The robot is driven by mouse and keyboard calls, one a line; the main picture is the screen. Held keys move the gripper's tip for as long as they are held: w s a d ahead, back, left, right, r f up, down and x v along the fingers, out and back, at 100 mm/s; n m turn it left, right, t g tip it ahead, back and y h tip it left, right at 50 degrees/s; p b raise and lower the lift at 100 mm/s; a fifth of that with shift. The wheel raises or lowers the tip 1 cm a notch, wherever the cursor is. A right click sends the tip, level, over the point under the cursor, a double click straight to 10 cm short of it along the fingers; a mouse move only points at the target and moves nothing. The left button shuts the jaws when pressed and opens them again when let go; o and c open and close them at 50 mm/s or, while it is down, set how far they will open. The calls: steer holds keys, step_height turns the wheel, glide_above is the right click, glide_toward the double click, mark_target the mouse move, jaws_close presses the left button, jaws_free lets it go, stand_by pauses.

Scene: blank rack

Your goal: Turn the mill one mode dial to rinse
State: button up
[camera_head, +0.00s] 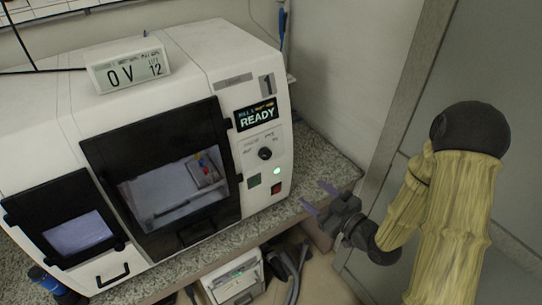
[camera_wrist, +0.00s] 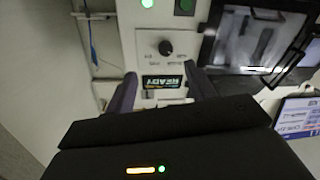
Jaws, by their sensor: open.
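The mill one (camera_head: 185,75) is a white machine with a large "1" on its right front. Its mode dial (camera_head: 265,153) is a small round black knob on a pale panel below the "READY" screen. Small labels surround the dial, too small to read, so I cannot tell its setting. My gripper (camera_head: 318,197) is open and empty, in front of the machine, to the right of and below the dial. In the wrist view, which is upside down, the dial (camera_wrist: 166,48) appears between and beyond the two fingers, with nothing touching it.
Below the dial are a lit green light (camera_head: 277,171), a dark green button (camera_head: 254,181) and a red switch (camera_head: 276,188). A windowed black door (camera_head: 130,160) is left of the panel. A clock (camera_head: 128,70) sits on top. A speckled counter (camera_head: 325,165) carries the machine.

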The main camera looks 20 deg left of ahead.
mark_target(267, 155)
steer(key=shift+s+a+r+y, duration=0.3)
steer(key=shift+s+r+y, duration=0.05)
steer(key=shift+r+y, duration=0.25)
steer(key=p+x, duration=0.3)
steer(key=x, duration=0.5)
steer(key=p+x, duration=0.3)
steer(key=x, duration=0.5)
steer(key=shift+w+r+p, duration=0.15)
steer(key=shift+r+p, duration=0.1)
steer(key=shift+p, duration=0.05)
steer(key=shift+w+a+f, duration=0.1)
steer(key=shift+w+a, duration=0.25)
steer(key=shift+a, duration=0.2)
steer(key=c, duration=1)
